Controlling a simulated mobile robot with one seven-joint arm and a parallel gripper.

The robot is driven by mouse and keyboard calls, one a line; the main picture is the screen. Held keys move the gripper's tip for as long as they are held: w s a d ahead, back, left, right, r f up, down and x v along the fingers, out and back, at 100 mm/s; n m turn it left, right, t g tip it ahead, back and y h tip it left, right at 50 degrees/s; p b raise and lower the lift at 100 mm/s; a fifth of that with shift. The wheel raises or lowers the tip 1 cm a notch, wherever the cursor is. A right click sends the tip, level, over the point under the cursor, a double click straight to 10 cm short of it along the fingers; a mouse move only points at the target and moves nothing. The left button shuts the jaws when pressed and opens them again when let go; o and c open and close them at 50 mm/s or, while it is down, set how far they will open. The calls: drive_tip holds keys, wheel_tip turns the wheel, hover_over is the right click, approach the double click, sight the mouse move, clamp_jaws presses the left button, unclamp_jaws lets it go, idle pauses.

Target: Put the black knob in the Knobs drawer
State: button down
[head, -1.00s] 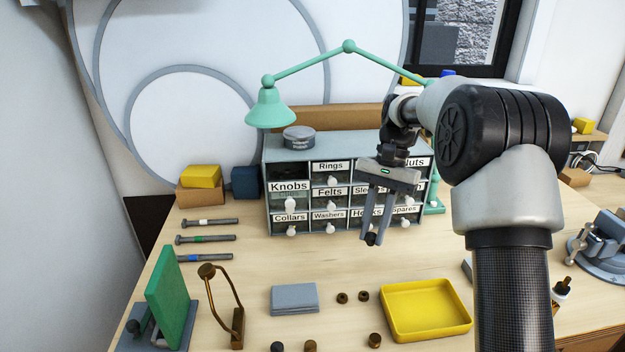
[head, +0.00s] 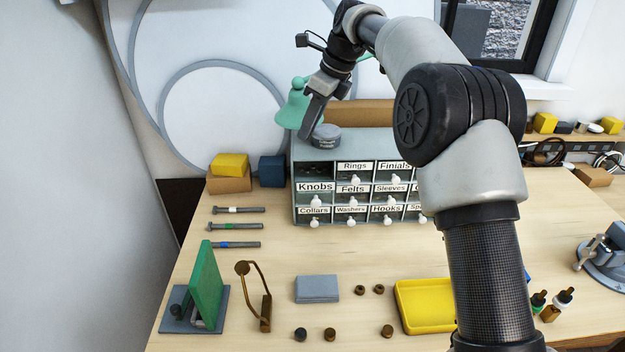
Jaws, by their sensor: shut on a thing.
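My gripper (head: 308,128) is raised at the upper left of the arm, above the small-parts cabinet (head: 297,150), with its fingers pointing down in front of the green lamp shade. The Knobs drawer (head: 314,187), at the cabinet's left, is pulled out. Its label looks larger than the others, and its dark inside shows above the label. The gripper is well above this drawer, not touching it.
The green lamp shade (head: 292,108) is just behind the gripper.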

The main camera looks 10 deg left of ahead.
wheel_tip(320, 180, down, 12)
drive_tip(key=shift+d+f+b, duration=0.1)
drive_tip(key=shift+b, duration=0.9)
wheel_tip(320, 180, down, 4)
drive_tip(key=b, duration=0.4)
drive_tip(key=shift+r, duration=0.25)
drive_tip(key=c, duration=2)
unclamp_jaws()
drive_tip(key=shift+f, duration=0.2)
drive_tip(key=shift+o, duration=0.7)
drive_tip(key=shift+r, duration=0.1)
drive_tip(key=shift+r, duration=0.25)
drive_tip(key=v, duration=1.1)
drive_tip(key=shift+d+r+p, duration=0.2)
drive_tip(key=shift+r+p, duration=0.1)
drive_tip(key=shift+p, duration=0.1)
